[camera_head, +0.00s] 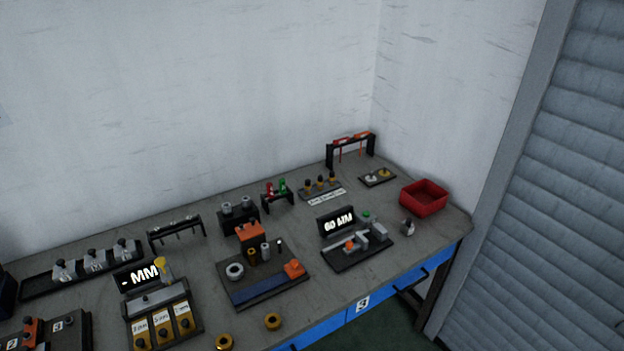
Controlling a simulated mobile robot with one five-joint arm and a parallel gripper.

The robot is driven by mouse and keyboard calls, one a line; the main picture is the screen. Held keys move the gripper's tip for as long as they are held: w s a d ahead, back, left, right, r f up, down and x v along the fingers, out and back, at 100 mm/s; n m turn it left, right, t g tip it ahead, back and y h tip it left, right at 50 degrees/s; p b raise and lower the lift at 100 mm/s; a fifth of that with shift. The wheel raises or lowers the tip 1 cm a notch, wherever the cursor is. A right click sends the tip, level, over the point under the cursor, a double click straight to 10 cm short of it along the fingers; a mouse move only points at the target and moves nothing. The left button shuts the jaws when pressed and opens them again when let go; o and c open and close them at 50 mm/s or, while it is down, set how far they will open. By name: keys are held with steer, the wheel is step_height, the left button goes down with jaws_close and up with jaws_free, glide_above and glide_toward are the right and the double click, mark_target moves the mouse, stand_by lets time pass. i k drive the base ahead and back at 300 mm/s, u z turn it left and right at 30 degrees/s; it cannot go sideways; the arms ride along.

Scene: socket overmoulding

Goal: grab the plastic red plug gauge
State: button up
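A small red piece that looks like a plug gauge (269,189) stands upright in a low black stand (278,202) near the middle of the workbench. A similar green piece (282,186) stands just to its right in the same stand. The lower part of the red piece is hidden or too small to make out. My gripper is not in view.
The grey workbench (330,290) is crowded with fixtures. A black block with grey cylinders (238,212) stands left of the stand, and a gauge tray (262,285) lies in front. A black rack with red-topped tools (350,142) and a red bin (423,197) are at right.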

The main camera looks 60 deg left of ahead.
mark_target(270, 188)
steer(key=z, duration=0.05)
steer(key=i, duration=1.2)
steer(key=u, duration=1.25)
steer(key=i, duration=0.3)
steer(key=u, duration=3.5)
steer(key=i, duration=0.65)
steer(key=u, duration=0.05)
